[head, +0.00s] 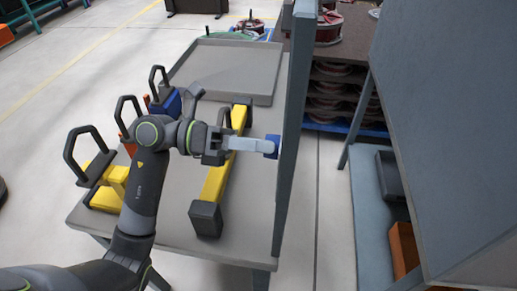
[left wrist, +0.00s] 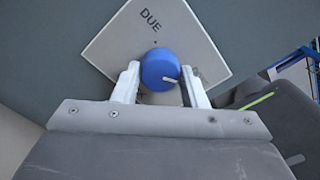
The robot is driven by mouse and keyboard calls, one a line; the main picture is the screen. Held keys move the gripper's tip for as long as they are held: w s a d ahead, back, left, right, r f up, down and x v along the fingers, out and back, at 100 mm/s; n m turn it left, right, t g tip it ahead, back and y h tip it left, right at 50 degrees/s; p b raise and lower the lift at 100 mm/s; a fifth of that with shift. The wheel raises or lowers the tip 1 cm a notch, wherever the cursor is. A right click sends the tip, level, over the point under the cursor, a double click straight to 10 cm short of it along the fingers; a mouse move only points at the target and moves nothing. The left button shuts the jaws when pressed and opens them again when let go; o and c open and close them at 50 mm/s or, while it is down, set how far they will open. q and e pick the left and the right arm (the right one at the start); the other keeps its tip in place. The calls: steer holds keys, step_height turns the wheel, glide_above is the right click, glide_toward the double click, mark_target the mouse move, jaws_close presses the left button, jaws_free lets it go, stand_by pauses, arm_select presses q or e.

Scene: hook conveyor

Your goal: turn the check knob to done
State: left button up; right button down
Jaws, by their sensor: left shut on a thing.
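The check knob (head: 271,146) is a round blue knob on the side of the upright grey post (head: 290,130). In the left wrist view the knob (left wrist: 157,68) sits on a pale square plate (left wrist: 115,50) set cornerwise. The plate reads "DUE" above the knob; its lower part is hidden by my gripper. A white mark on the knob points to the lower right in that view. My left gripper (head: 264,146) reaches across the table to the post, shut on the knob with one pale finger on each side. My right gripper is not in view.
A yellow bar with dark ends (head: 216,183) lies on the grey table (head: 240,238) below my left wrist. Yellow, orange and blue pieces with black handles stand along its left side. A shallow grey tray (head: 230,60) is at the back. A large grey panel (head: 440,120) fills the right.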

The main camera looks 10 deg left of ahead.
arm_select(q)
steer(key=shift+f, duration=0.1)
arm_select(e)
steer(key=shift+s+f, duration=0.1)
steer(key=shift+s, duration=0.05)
arm_select(q)
steer(key=o, duration=1)
steer(key=shift+c, duration=0.2)
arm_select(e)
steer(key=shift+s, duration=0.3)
arm_select(q)
step_height(320, 180, up, 10)
steer(key=p, duration=0.7)
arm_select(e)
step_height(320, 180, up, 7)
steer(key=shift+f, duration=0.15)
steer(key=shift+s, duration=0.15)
